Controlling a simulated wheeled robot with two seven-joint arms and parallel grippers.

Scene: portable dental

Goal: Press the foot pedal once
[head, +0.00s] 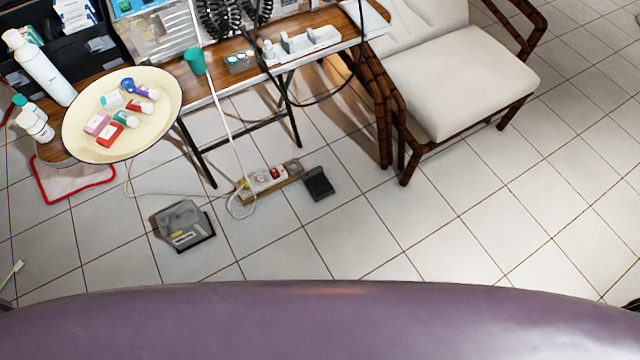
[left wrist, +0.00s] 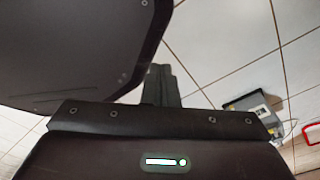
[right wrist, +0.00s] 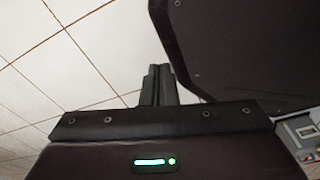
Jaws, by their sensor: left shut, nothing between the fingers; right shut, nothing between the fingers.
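A small black pedal-like block (head: 318,184) lies on the tiled floor at the right end of a power strip, in the head view. A larger grey flat unit (head: 182,226) with a pale label panel lies on the floor to its left; I cannot tell for sure which is the foot pedal. A grey unit (left wrist: 250,105) also shows at the right of the left wrist view. My left gripper (left wrist: 160,72) is shut and empty over bare tiles. My right gripper (right wrist: 158,72) is shut and empty over floor. Neither gripper shows in the head view.
The power strip (head: 268,178) with white cables lies beside the black block. A wooden table (head: 222,82) on black legs and a cushioned chair (head: 460,85) stand behind. A round cream tray (head: 80,135) holds small items. Front right floor is clear.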

